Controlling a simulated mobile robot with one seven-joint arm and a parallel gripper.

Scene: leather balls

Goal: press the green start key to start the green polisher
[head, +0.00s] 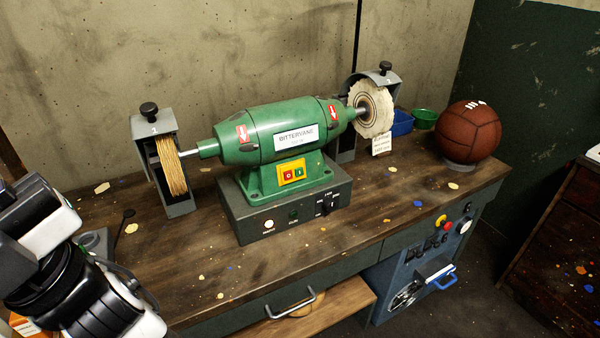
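The green polisher (270,132) stands on a dark grey base box on the wooden bench, in the middle of the head view. A yellow switch plate (291,182) on its front carries a red key (288,176) on the left and the green start key (299,172) on the right. Nothing covers the keys. A string-like wheel (171,167) is on the left shaft and a pale cloth wheel (373,109) on the right; I cannot tell whether they turn. Black and white links of my arm show at lower left, apart from the polisher. My gripper's fingertips are not visible.
A brown leather ball (469,131) rests on a ring at the bench's right end. Blue (402,123) and green (424,119) containers stand behind the cloth wheel. The base box (237,220) has small controls in front. The bench's front strip (200,270) is mostly clear.

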